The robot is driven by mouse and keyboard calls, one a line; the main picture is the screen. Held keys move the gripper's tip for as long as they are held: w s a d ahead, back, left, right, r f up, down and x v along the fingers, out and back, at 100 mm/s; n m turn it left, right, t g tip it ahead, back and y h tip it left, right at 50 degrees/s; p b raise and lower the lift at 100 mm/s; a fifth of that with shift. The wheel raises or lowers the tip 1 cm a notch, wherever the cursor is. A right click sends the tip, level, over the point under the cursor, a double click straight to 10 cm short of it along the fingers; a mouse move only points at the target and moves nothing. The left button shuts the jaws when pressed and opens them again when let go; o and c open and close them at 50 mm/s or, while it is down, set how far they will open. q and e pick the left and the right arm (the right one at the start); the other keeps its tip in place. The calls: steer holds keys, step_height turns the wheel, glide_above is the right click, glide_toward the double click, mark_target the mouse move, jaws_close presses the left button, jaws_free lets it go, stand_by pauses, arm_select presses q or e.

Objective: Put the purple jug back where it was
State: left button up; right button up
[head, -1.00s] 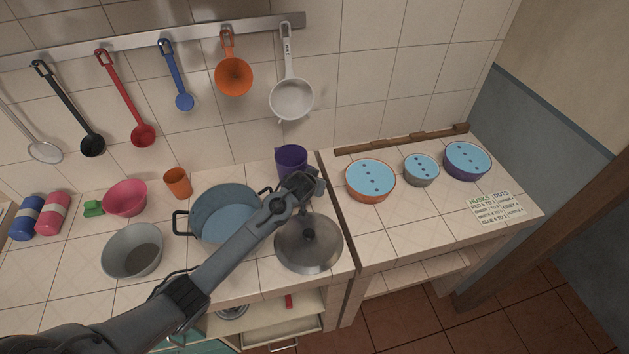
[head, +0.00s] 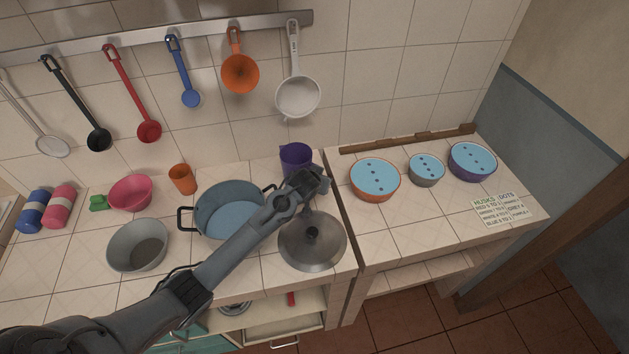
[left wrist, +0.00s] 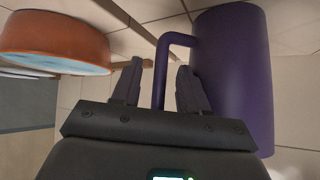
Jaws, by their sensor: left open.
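The purple jug (head: 297,157) stands on the counter at the back, near the gap between the two counter sections. In the left wrist view the jug (left wrist: 236,75) fills the right side, and its handle (left wrist: 161,72) lies between the two fingers. My left gripper (head: 316,180) is at the jug's front right in the head view, partly covering its lower part. In the left wrist view the left gripper (left wrist: 157,85) is open, with a finger on each side of the handle. My right gripper is not in view.
A blue-grey pot (head: 226,212) stands left of the jug. An orange bowl (head: 375,180) is on the right counter and also shows in the left wrist view (left wrist: 52,40). Utensils hang above.

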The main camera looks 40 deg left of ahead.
arm_select(q)
steer(key=v, duration=1.1)
steer(key=s+d+f, duration=0.2)
steer(key=s, duration=0.2)
steer(key=s+d+f+m+g+h, duration=0.1)
steer(key=s+d+f, duration=0.1)
steer(key=s+d, duration=0.1)
steer(key=s+d+f+m+g, duration=0.1)
steer(key=s+d+f, duration=0.1)
steer(key=s, duration=0.3)
steer(key=shift+s+d+f+h, duration=0.4)
steer(key=shift+f, duration=0.1)
steer(key=s+d+m+g+h, duration=0.1)
steer(key=s+d, duration=0.2)
steer(key=s, duration=0.6)
steer(key=s+d+f+m+g, duration=0.1)
steer(key=s+d+m+g, duration=0.1)
steer(key=s, duration=0.7)
steer(key=shift+d+f+h, duration=0.3)
steer(key=shift+d+h, duration=0.1)
steer(key=shift+d, duration=0.45)
steer(key=shift+s+r, duration=0.1)
steer(key=shift+s, duration=0.05)
step_height(320, 180, up, 16)
steer(key=p, duration=1.6)
